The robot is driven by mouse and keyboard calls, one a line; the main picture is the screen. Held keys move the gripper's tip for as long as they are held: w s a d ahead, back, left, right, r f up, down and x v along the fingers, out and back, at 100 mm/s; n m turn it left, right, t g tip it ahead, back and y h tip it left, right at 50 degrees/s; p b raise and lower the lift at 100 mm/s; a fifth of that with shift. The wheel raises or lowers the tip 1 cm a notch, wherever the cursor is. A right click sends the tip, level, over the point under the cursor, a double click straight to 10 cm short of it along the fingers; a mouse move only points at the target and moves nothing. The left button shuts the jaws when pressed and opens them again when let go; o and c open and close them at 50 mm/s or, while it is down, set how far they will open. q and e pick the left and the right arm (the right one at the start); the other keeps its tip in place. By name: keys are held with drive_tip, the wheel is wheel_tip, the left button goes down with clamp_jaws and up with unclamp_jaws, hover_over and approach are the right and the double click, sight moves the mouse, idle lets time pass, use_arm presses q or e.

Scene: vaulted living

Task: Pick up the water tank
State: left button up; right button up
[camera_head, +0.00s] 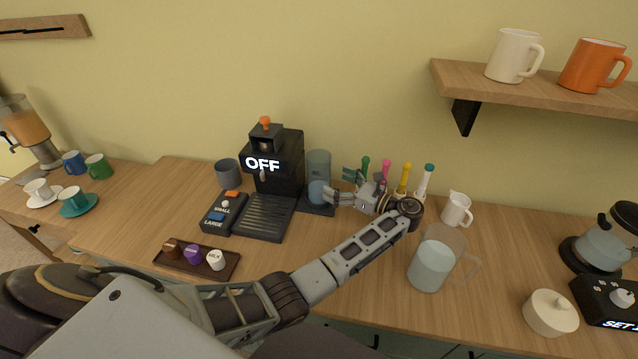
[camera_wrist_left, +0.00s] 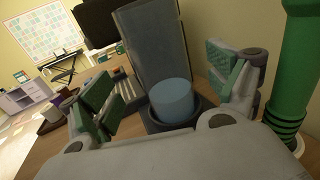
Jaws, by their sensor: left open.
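The water tank (camera_head: 318,163) is a translucent grey-blue upright container beside the black coffee machine (camera_head: 277,172), on a dark base. Light blue water shows low inside it. In the left wrist view the tank (camera_wrist_left: 152,45) stands straight ahead, with the pale blue water (camera_wrist_left: 174,100) near its foot. My left gripper (camera_head: 341,186) is open and empty, just to the right of the tank at its lower part. In the left wrist view its fingers (camera_wrist_left: 165,88) are spread to either side of the tank's lower part. I cannot tell whether they touch it. My right gripper is out of view.
Several colored-topped tubes (camera_head: 403,180) stand close behind the left gripper; a green one (camera_wrist_left: 295,70) is near its right finger. A glass pitcher (camera_head: 437,262) and a small white jug (camera_head: 456,209) stand to the right. A pod tray (camera_head: 180,262) lies front left.

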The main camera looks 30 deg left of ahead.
sight(328, 179)
use_arm(q)
drive_tip(key=shift+a, duration=0.35)
drive_tip(key=shift+w+a+r, duration=0.1)
drive_tip(key=shift+a, duration=0.5)
drive_tip(key=a, duration=0.4)
drive_tip(key=shift+w, duration=0.3)
drive_tip(key=shift+a, duration=0.45)
drive_tip(key=shift+w, duration=0.1)
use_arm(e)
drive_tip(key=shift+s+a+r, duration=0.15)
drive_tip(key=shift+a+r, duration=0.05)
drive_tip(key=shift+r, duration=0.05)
use_arm(q)
drive_tip(key=shift+c, duration=0.3)
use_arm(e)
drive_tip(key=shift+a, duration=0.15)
